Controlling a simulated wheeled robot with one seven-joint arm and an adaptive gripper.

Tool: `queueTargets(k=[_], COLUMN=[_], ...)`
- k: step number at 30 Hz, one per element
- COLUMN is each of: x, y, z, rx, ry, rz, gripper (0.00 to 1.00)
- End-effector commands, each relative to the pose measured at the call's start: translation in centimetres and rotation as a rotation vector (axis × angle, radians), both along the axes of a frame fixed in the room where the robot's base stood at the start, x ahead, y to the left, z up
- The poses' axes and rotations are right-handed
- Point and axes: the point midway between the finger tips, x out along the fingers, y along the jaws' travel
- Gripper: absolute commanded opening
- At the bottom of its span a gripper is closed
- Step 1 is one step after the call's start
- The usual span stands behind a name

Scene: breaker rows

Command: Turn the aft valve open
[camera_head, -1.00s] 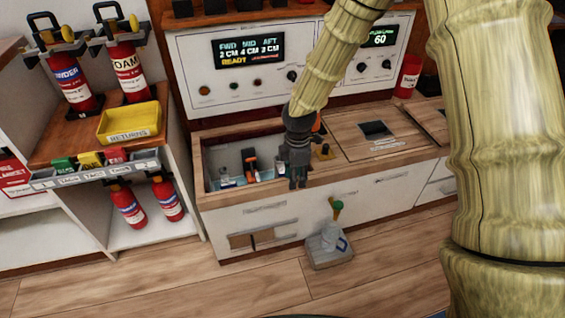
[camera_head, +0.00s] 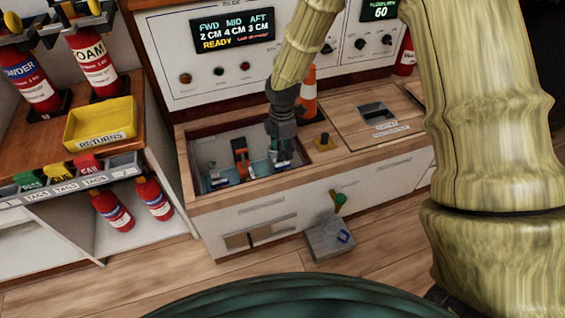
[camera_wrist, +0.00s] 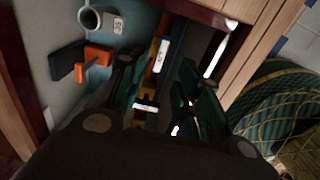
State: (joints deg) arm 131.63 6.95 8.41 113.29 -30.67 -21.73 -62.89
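The open bay (camera_head: 187,160) is sunk in the counter and holds blue-teal pipework with valves. An upright orange valve handle (camera_head: 240,155) stands left of my gripper (camera_head: 283,158), which reaches down into the right part of the bay. The wrist view shows an orange handle (camera_wrist: 97,55) at left and a yellow-orange part with a white tag (camera_wrist: 160,55) near the middle. My gripper (camera_wrist: 158,85) has its dark fingers apart, around or above the tagged pipework; contact cannot be told. No label naming the aft valve is readable, and my gripper hides the fitting under it.
A panel display (camera_head: 232,35) reads FWD 2, MID 4, AFT 3 CM, READY. A grey labelled cup (camera_wrist: 92,18) is in the bay.

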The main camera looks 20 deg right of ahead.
Motion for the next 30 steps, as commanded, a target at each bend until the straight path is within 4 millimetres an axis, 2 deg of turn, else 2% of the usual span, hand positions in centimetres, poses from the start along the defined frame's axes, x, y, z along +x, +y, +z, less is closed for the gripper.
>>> queueTargets(k=[1,3,12,18,26,30], x=[0.0,-0.1,0.0,-0.1,-0.1,-0.1], y=[0.0,-0.1,-0.2,-0.2,-0.2,-0.2], z=[-1.3,-2.4,-5.9,-6.6,-6.6,-6.6], rx=[-0.001,-0.001,0.0,0.0,0.0,0.0], ry=[0.001,0.001,0.0,0.0,-0.001,-0.001], rz=[0.0,0.0,-0.003,-0.004,-0.004,-0.004], gripper=[0.34,0.34,0.34,0.34,0.34,0.08])
